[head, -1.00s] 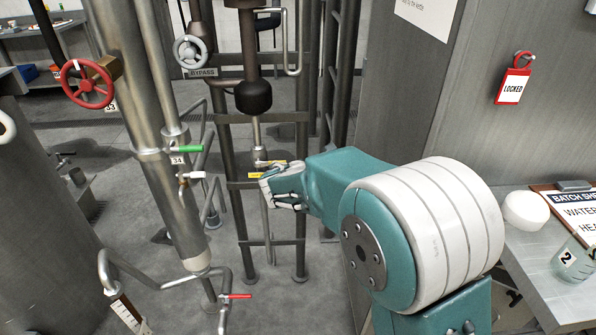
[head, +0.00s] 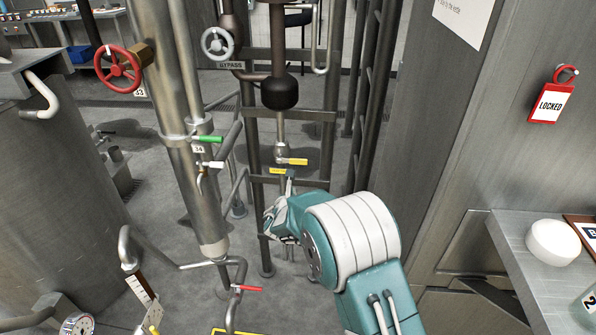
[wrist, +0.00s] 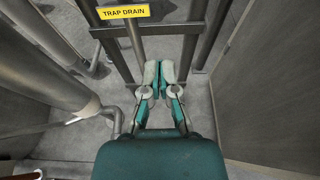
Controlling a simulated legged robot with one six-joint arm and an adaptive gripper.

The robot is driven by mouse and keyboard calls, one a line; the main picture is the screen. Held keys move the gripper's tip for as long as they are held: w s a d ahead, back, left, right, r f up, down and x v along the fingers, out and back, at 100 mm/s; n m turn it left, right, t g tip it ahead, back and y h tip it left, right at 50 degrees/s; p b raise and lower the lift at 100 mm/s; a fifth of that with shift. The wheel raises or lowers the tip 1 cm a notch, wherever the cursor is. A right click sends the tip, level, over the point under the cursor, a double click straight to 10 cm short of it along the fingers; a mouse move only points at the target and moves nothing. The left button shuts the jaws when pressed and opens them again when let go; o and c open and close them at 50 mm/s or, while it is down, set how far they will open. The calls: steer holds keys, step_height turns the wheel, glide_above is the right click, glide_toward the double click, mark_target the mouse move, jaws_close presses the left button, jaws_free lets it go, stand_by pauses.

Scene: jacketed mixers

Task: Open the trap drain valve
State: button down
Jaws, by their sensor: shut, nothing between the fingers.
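The trap drain valve has a yellow lever handle (head: 291,161), which points right, across the vertical pipe, in the head view. It sits below the dark trap body (head: 280,93) on that pipe. The yellow tag (head: 279,171) is just below the lever; in the wrist view the tag (wrist: 124,11) reads TRAP DRAIN. My gripper (head: 272,225) is below the lever and tag, apart from them. In the wrist view my gripper (wrist: 158,70) points down between the frame posts with its fingers together and nothing between them. The lever is not visible in the wrist view.
A steel column left of the drain carries a green lever (head: 208,139), a white lever (head: 213,164) and a red handwheel (head: 118,68). A red lever (head: 248,288) is low down. The BYPASS wheel (head: 217,43) is above. A grey cabinet wall (head: 480,130) stands right.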

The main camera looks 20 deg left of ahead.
mark_target(292, 161)
steer(key=w+a+r, duration=0.1)
steer(key=w, duration=0.8)
steer(key=shift+a, duration=0.25)
steer(key=shift+w, duration=0.1)
stand_by(0.3)
steer(key=shift+r, duration=0.1)
steer(key=shift+r+n+h, duration=0.1)
steer(key=shift+n+h, duration=0.2)
steer(key=shift+n, duration=0.1)
